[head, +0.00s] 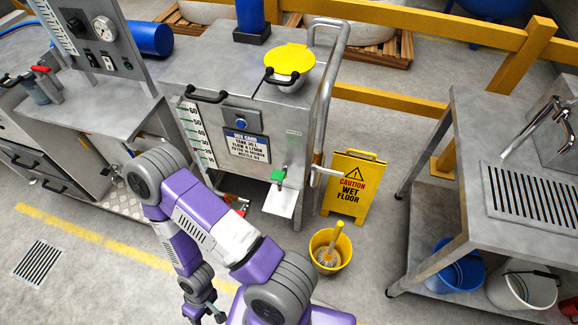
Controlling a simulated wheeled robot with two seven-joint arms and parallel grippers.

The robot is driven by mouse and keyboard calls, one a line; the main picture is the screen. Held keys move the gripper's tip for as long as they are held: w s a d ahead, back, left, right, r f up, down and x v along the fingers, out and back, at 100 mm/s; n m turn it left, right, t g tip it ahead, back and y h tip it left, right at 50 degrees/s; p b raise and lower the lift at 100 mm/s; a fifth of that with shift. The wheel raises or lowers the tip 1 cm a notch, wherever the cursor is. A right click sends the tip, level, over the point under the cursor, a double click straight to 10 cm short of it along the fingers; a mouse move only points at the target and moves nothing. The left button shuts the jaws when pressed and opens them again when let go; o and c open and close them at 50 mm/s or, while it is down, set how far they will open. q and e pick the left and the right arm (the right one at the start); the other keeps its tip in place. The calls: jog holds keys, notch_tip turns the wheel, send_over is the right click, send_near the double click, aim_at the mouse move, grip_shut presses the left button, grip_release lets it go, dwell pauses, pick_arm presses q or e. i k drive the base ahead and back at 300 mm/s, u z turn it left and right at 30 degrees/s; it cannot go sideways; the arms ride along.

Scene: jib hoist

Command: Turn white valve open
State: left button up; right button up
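A white lever-like part (325,171) sticks out at the right side of the steel tank cabinet (180,66), low down, beside the yellow sign. It is the only white handle I can make out, and its setting is too small to tell. A green valve handle (278,175) sits on the cabinet front above a white plate. A red handle (240,206) shows lower left, partly behind my arm. My purple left arm bends far out to the left, and its dark gripper (213,313) hangs at the bottom edge, empty-looking, well away from the valves. My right gripper is out of view.
A yellow wet-floor sign (351,186) and a yellow mop bucket (331,250) stand right of the cabinet. A steel table (440,215) is at the right, with blue and white buckets below. A gauge bench (85,110) stands left. Floor at lower left is clear.

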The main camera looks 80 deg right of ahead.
aim_at(331, 172)
jog(key=u, duration=0.1)
jog(key=k, duration=1.1)
jog(key=z, duration=1.4)
